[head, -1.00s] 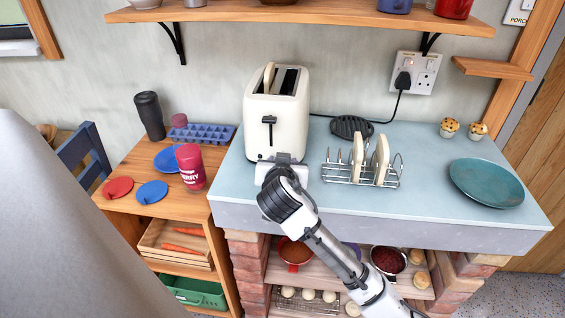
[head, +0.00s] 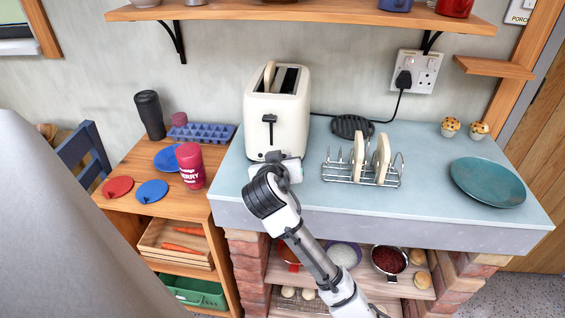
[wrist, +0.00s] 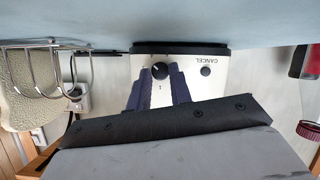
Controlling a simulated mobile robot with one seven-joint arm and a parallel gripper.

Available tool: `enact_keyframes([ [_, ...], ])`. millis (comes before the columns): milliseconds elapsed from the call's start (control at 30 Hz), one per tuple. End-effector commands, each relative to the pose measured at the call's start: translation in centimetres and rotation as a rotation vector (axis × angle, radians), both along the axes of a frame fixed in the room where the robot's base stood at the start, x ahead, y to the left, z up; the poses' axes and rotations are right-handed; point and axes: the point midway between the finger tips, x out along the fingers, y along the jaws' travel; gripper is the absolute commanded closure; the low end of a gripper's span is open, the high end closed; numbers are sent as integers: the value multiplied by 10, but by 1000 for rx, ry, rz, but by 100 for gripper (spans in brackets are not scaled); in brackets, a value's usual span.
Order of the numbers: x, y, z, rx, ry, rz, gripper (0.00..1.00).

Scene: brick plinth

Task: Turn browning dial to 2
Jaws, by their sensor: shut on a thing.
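The cream toaster (head: 288,122) stands on the pale blue counter, with a slice of bread in one slot and its black lever on the front. In the wrist view its front panel (wrist: 212,86) appears upside down, with a round black browning dial (wrist: 160,70) bearing a white pointer mark. A small "1" shows beside the dial; other numbers cannot be read. My gripper (wrist: 158,72) has its two dark fingers on either side of the dial, shut on it. In the head view my wrist hides the dial and the fingertips.
A wire toast rack (head: 362,178) with bread slices stands right of the toaster, close to my arm's side. A teal plate (head: 487,182) and two muffins sit farther right.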

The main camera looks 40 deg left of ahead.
Motion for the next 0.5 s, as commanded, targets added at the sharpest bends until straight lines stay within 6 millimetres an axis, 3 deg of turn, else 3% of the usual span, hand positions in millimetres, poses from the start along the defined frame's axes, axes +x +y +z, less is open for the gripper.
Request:
enact_keyframes([
  [500, -2, 4, -1, -275, -170, 2, 100],
])
